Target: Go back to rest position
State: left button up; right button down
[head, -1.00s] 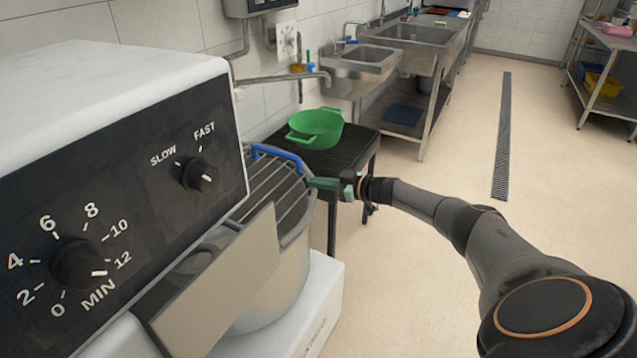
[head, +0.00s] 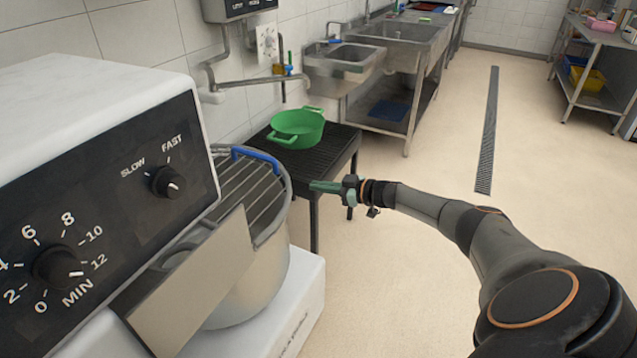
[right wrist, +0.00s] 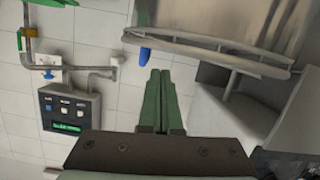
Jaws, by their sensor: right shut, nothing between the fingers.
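My right gripper (head: 318,187) shows in the head view, its arm coming in from the right. Its green fingers are shut and empty. They point left toward the mixer bowl (head: 262,277), with a gap between them and the wire guard (head: 257,195). In the right wrist view the right gripper's fingers (right wrist: 160,88) lie together, with the guard's blue handle (right wrist: 145,56) just beyond their tips. That blue handle also shows in the head view (head: 258,157). My left gripper is in neither view.
The white mixer (head: 95,90) with its dial panel fills the left. A green pot (head: 298,128) stands on a dark stand (head: 335,150) behind the bowl. Steel sinks (head: 400,40) line the wall. A shelf rack (head: 600,95) is at the far right. The floor between is clear.

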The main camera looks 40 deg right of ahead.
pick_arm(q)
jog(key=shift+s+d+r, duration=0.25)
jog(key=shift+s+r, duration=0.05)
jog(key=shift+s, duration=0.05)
pick_arm(e)
jog(key=shift+s+d+r, duration=0.2)
jog(key=shift+s, duration=0.35)
